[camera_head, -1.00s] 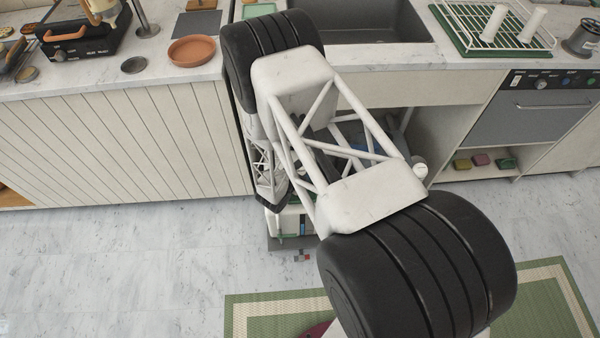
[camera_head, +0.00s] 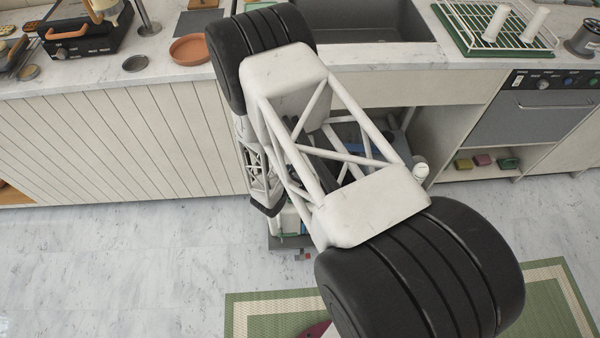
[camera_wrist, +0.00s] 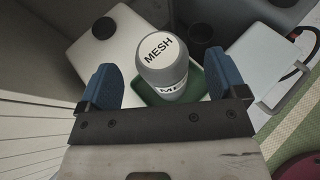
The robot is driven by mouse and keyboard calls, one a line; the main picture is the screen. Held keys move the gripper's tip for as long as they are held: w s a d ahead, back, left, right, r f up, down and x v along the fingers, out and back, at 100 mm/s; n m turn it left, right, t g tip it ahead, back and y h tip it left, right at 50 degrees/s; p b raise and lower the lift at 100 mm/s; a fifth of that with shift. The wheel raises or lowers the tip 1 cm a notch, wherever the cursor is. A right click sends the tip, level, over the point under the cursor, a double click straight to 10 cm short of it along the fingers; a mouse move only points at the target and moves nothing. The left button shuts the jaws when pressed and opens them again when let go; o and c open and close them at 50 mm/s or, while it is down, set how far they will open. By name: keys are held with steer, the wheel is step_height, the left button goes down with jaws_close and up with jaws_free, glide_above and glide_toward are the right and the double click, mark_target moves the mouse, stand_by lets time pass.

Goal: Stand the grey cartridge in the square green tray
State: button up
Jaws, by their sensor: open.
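The grey cartridge (camera_wrist: 167,72), with a white top marked MESH, is in the wrist view. It looks upright in the square green tray (camera_wrist: 198,88), whose rim shows around it; its base is hidden, so I cannot tell how it rests. My gripper (camera_wrist: 160,72) is open, with one blue finger on each side of the cartridge. Gaps show between the fingers and the cartridge. In the head view my arm reaches down into the open space under the sink and hides the cartridge.
A white container with a dark round cap (camera_wrist: 104,29) stands left of the tray. A dark cup (camera_wrist: 201,34) is behind it, and a pale box (camera_wrist: 262,65) is to the right. Cabinet walls close in on the left. A green mat (camera_head: 549,300) lies on the floor.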

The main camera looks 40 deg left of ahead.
steer(key=a+v, duration=0.1)
steer(key=v, duration=0.7)
steer(key=shift+s+d, duration=0.35)
steer(key=shift+d, duration=0.15)
steer(key=shift+w+r, duration=0.1)
steer(key=shift+r, duration=0.05)
stand_by(0.4)
